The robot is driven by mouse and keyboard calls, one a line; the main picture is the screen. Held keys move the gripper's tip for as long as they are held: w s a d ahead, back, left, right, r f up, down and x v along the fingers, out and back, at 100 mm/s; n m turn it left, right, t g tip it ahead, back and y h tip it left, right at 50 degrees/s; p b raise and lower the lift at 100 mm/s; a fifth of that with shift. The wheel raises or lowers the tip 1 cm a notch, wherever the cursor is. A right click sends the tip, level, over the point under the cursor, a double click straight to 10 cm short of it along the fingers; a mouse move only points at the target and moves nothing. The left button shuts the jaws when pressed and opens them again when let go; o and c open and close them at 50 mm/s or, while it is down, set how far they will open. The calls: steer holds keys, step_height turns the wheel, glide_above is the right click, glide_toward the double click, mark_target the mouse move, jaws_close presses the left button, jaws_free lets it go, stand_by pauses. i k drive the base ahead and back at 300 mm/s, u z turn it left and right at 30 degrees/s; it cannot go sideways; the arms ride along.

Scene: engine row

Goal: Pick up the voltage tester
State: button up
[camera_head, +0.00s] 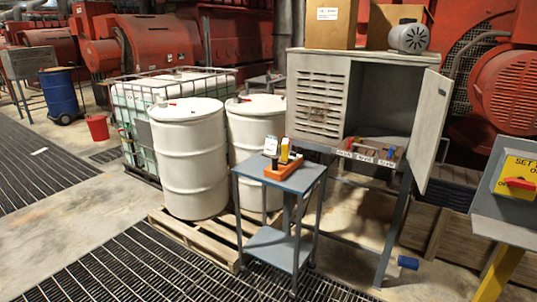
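A small blue-grey cart (307,176) stands at the centre, in front of the white drums. On its top shelf sits an orange holder (282,171). A yellow upright item (285,149) and a small black item (275,164) stand in or at the holder. One of these may be the voltage tester, but they are too small to tell which. A white label card (271,145) stands behind them at the left. My gripper is not in view.
White drums (190,160) stand on a pallet (185,235). A yellow-and-grey switch panel (515,180) is at the right edge. Grated floor lies in front.

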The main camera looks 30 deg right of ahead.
mark_target(285, 143)
steer(key=u, duration=0.15)
steer(key=i, duration=1)
steer(key=u, duration=0.1)
steer(key=k, duration=0.9)
steer(key=z, duration=0.2)
steer(key=i, duration=0.35)
steer(key=u, duration=0.1)
